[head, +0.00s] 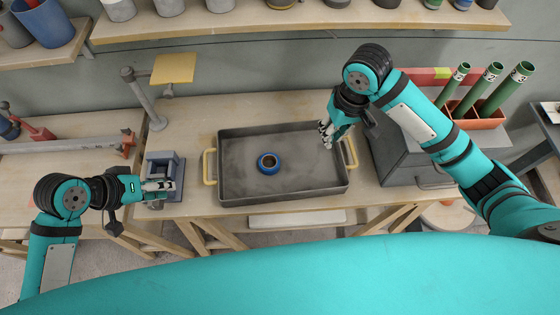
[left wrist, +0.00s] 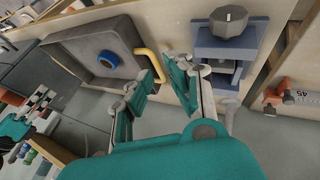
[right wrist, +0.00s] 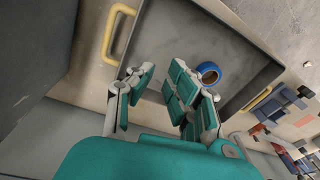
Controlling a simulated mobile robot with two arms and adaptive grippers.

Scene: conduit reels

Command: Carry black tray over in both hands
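The black tray (head: 235,187) is a dark grey rectangular pan lying flat on the wooden workbench, with a yellow handle at each short end. A blue ring-shaped reel (head: 268,163) lies inside it. My left gripper (head: 170,186) is open and empty, left of the tray's left handle (head: 209,166) and apart from it; the left wrist view shows that handle (left wrist: 148,66) beyond the fingers. My right gripper (head: 325,135) is open, above the tray's right end near the right handle (head: 349,153). In the right wrist view that handle (right wrist: 118,32) is beyond the spread fingers, with nothing between them.
A grey-blue vise (head: 165,170) stands on the bench close to my left gripper. A grey drawer cabinet (head: 405,165) stands right of the tray, with green tubes in an orange holder (head: 478,115) on it. A shelf with pots (head: 300,20) runs along the back.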

